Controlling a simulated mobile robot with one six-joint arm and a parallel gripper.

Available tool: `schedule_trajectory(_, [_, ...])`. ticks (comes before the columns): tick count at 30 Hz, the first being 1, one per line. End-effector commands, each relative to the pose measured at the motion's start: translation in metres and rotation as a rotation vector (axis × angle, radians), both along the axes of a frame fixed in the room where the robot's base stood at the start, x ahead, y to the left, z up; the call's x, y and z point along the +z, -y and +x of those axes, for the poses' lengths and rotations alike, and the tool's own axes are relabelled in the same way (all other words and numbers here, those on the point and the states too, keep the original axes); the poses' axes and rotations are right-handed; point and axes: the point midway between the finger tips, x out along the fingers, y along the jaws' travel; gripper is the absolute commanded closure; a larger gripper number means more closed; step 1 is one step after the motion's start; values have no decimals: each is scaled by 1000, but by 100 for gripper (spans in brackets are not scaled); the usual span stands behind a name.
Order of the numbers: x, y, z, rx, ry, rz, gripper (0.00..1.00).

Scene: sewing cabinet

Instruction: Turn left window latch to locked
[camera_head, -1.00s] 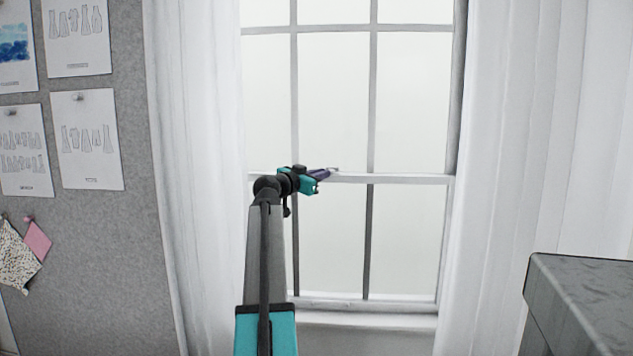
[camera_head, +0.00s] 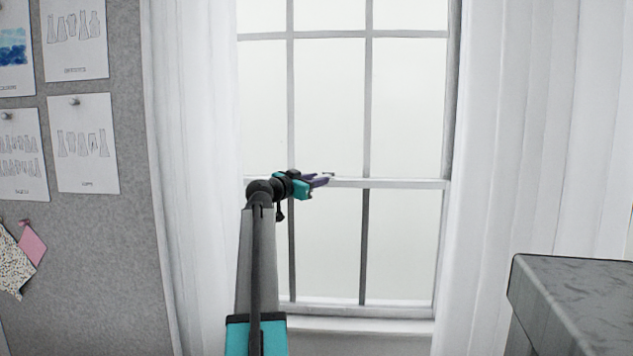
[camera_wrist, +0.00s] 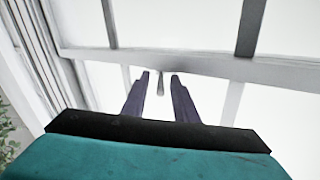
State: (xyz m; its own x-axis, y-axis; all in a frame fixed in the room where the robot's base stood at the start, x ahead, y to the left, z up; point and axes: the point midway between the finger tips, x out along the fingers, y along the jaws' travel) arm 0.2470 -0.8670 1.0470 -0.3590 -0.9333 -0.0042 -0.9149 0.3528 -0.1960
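The window latch (camera_head: 328,174) is a small grey piece on the window's middle rail (camera_head: 400,184), just beyond my gripper's fingertips in the head view. In the wrist view the latch (camera_wrist: 161,83) is a slim grey lever between the tips of my two purple fingers. My gripper (camera_head: 321,180) reaches the rail from the left; in the wrist view it (camera_wrist: 160,76) is open, with a gap on both sides of the lever. Contact with the lever cannot be made out. Only one latch is clear to see.
White curtains hang left (camera_head: 190,150) and right (camera_head: 520,150) of the window. A pinboard (camera_head: 90,270) with paper sheets is at the far left. A dark grey cabinet or box (camera_head: 580,290) stands at the lower right. The windowsill (camera_head: 370,326) looks clear.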

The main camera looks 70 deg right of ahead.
Motion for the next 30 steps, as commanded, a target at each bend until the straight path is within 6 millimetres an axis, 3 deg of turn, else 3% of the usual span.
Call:
schedule_trajectory(14, [2, -12, 3, 0, -1, -3, 73])
schedule_trajectory(30, [2, -74, 25, 1, -1, -2, 73])
